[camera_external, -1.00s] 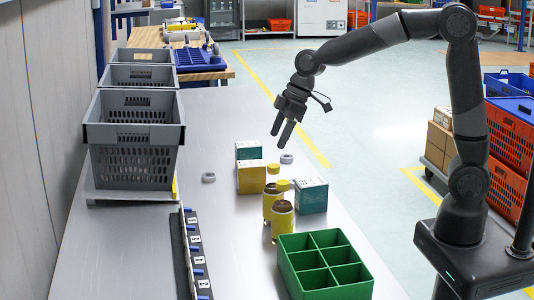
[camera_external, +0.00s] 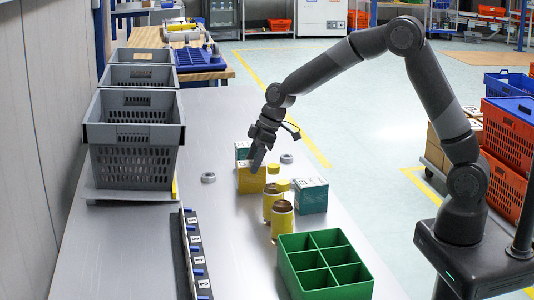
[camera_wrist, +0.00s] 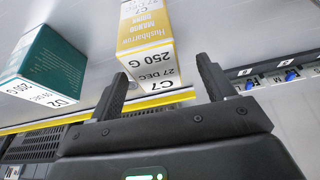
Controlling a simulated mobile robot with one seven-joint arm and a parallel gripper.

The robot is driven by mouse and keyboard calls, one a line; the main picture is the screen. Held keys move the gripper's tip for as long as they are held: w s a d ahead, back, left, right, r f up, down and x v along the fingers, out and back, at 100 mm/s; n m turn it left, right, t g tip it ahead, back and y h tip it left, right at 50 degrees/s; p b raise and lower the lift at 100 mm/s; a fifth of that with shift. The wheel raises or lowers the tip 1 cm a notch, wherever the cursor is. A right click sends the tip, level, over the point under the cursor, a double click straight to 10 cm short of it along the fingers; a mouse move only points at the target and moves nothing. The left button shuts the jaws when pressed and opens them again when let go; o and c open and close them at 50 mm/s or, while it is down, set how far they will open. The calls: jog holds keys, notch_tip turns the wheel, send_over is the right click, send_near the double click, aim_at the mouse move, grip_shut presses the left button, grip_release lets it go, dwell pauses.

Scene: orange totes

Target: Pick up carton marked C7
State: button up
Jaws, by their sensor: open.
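The carton marked C7 (camera_wrist: 150,45) is yellow and white, and its label reads upside down in the wrist view. In the external view the yellow carton (camera_external: 248,181) stands on the bench, partly hidden by my gripper. My gripper (camera_external: 255,168) is open, its fingers pointing down at the carton's upper part. In the wrist view my gripper (camera_wrist: 165,85) has its two fingers spread, with the carton's labelled end showing between and beyond them. I cannot tell whether they touch it.
A teal carton marked D2 (camera_wrist: 48,62) is close beside it. Another teal carton (camera_external: 311,196) and yellow jars (camera_external: 282,220) stand to the right. A green divided tray (camera_external: 322,268) is in front, grey crates (camera_external: 134,150) at left.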

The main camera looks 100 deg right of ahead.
aim_at(251, 177)
jog(key=x, duration=0.4)
jog(key=shift+d+f, duration=0.2)
jog(key=shift+f, duration=0.25)
jog(key=shift+r, duration=0.1)
jog(key=c, duration=1.2)
